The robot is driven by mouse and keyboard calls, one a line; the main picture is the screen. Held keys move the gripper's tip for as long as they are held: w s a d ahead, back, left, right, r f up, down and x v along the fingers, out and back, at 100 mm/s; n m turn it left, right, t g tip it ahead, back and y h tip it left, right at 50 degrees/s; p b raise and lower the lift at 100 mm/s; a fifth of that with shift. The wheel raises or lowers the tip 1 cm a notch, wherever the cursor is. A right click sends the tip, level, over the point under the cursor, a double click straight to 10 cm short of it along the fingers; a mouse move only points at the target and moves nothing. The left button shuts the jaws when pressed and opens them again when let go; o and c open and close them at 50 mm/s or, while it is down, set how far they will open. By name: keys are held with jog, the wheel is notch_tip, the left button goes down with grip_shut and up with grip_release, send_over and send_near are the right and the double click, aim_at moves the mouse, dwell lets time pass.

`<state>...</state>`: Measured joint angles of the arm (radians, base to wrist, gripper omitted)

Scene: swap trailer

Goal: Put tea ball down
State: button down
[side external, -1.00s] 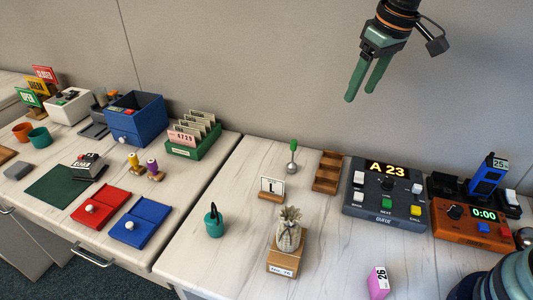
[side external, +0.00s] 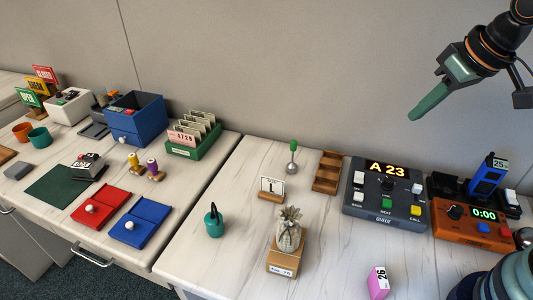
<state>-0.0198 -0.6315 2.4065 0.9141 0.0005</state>
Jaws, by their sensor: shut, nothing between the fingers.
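A small metal ball with an upright green handle (side external: 292,158) stands on the right-hand worktop, left of the brown stepped rack; it looks like the tea ball, though I cannot be sure. My gripper (side external: 416,114) is high at the upper right, well above the worktop and apart from everything. Its green fingers are together, with nothing held between them. They point down and to the left, over the area behind the queue console.
The brown rack (side external: 328,172) and the grey queue console (side external: 387,192) stand right of the green-handled piece.

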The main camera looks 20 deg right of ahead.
aim_at(280, 163)
jog(key=w+a+f+n+g, duration=0.15)
jog(key=w+a+f, duration=0.25)
jog(key=w, duration=0.4)
jog(key=w+a+f+n+g, duration=0.1)
jog(key=w+a+f+g, duration=0.2)
jog(key=w, duration=0.5)
jog(key=shift+g, duration=0.35)
jog(key=w+a+f, duration=0.1)
jog(key=f, duration=0.5)
jog(key=w+a+f, duration=0.1)
jog(key=a+f, duration=0.1)
jog(key=f, duration=0.4)
jog(key=w+a+f, duration=0.1)
jog(key=a+f, duration=0.1)
jog(key=f, duration=0.4)
jog(key=shift+w+a, duration=0.3)
jog(key=shift+w, duration=0.9)
jog(key=shift+w+a, duration=0.25)
jog(key=shift+w, duration=0.9)
jog(key=shift+w+a, duration=0.3)
jog(key=shift+w, duration=0.9)
